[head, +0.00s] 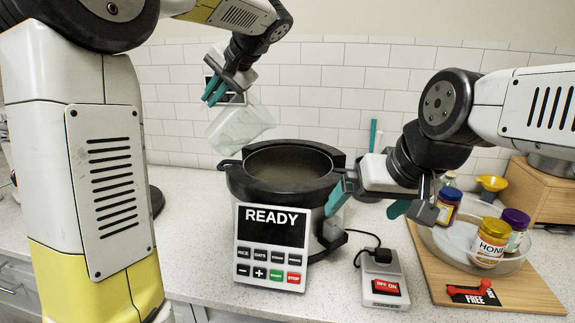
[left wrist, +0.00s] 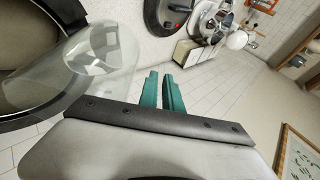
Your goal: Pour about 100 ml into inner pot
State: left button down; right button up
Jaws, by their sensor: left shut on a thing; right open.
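The inner pot (head: 290,165) sits in the black rim of the cooker (head: 245,185), with its mouth open upward; its contents cannot be made out. A clear jug (head: 238,128) is tilted above the pot's left rim in the head view. My left gripper (head: 216,92) is shut on the jug's upper left side, probably at its handle. In the left wrist view its teal fingers (left wrist: 164,90) are close together, with the clear jug (left wrist: 95,70) beside them, over the dark pot rim. I cannot tell how much liquid the jug holds. My right gripper (head: 370,204) is open and empty at the cooker's right side.
A control panel reading READY (head: 270,247) stands before the cooker. A wooden board (head: 530,288) holds a glass tray with jars (head: 490,243). A tiled wall is behind.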

aim_at(235, 96)
pick_arm(q)
jog(key=shift+d+f+y, duration=0.4)
jog(key=shift+d+y, duration=0.35)
jog(key=shift+y, duration=0.05)
jog(key=shift+s+d+r+m+t+y+p, duration=0.1)
jog(key=shift+d+r+m+t+y+p, duration=0.2)
jog(key=shift+d+m+y+p, duration=0.25)
jog(key=shift+d, duration=0.15)
jog(key=shift+d+r+y+p, duration=0.1)
jog(key=shift+d+y+p, duration=0.5)
jog(key=shift+d+y, duration=0.35)
jog(key=shift+s+d, duration=0.1)
jog(key=shift+d, duration=0.3)
jog(key=shift+d+m+t+y+p, duration=0.35)
jog(key=shift+d+p, duration=0.2)
jog(key=shift+p, duration=0.2)
jog(key=shift+s, duration=0.1)
jog(key=shift+d+r+y+p, duration=0.1)
jog(key=shift+d+y+p, duration=0.25)
jog(key=shift+d+p, duration=0.4)
